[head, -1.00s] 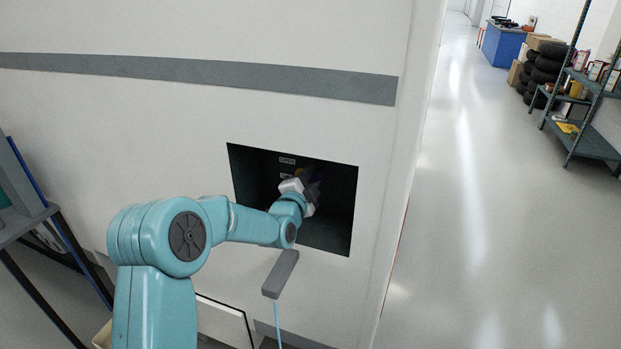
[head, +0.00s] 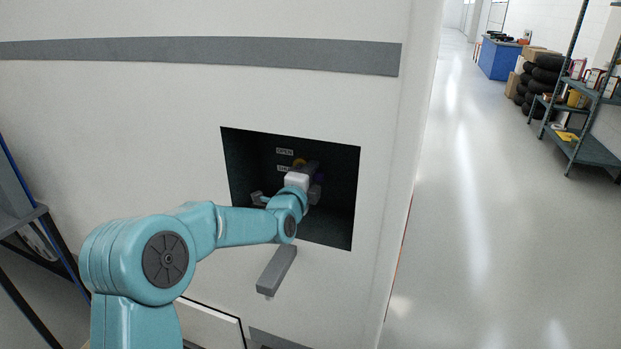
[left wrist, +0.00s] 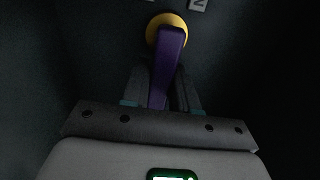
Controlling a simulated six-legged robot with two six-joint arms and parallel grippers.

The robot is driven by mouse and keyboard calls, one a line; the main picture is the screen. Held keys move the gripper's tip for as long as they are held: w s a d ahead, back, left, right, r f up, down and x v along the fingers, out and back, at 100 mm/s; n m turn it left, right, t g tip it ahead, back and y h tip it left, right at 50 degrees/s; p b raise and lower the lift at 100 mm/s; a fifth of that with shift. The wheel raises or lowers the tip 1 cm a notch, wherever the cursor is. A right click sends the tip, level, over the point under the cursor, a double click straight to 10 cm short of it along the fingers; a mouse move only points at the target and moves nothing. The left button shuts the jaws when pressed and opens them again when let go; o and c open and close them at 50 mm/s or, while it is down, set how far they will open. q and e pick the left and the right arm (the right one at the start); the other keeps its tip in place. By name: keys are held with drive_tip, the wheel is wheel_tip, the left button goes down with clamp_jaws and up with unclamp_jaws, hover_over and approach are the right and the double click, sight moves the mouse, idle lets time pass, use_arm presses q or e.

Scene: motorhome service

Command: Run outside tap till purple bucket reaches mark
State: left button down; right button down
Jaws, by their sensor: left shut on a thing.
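A tap lever, purple with a yellow round hub, sits inside the dark recess in the white wall. In the left wrist view the purple lever (left wrist: 168,58) runs down from the yellow hub (left wrist: 166,24) between my fingers. My left gripper (head: 312,180) is inside the recess, shut on the lever; in the head view it hides most of it. A grey spout (head: 277,270) sticks out below the recess, and no water stream shows under it. The purple bucket and its mark are not in view. My right gripper is not in view.
The recess (head: 340,205) has close walls around my gripper. An OPEN label (head: 284,151) is on its back, with a partly hidden label below. A dark-framed table (head: 22,222) stands at left. The floor (head: 480,230) at right is clear up to the shelf rack (head: 580,150).

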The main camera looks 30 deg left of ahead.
use_arm(q)
drive_tip(key=c, duration=1)
unclamp_jaws()
drive_tip(key=shift+o, duration=0.2)
drive_tip(key=b+v, duration=0.3)
drive_tip(key=v, duration=1.3)
drive_tip(key=shift+s, duration=0.2)
drive_tip(key=shift+f, duration=0.1)
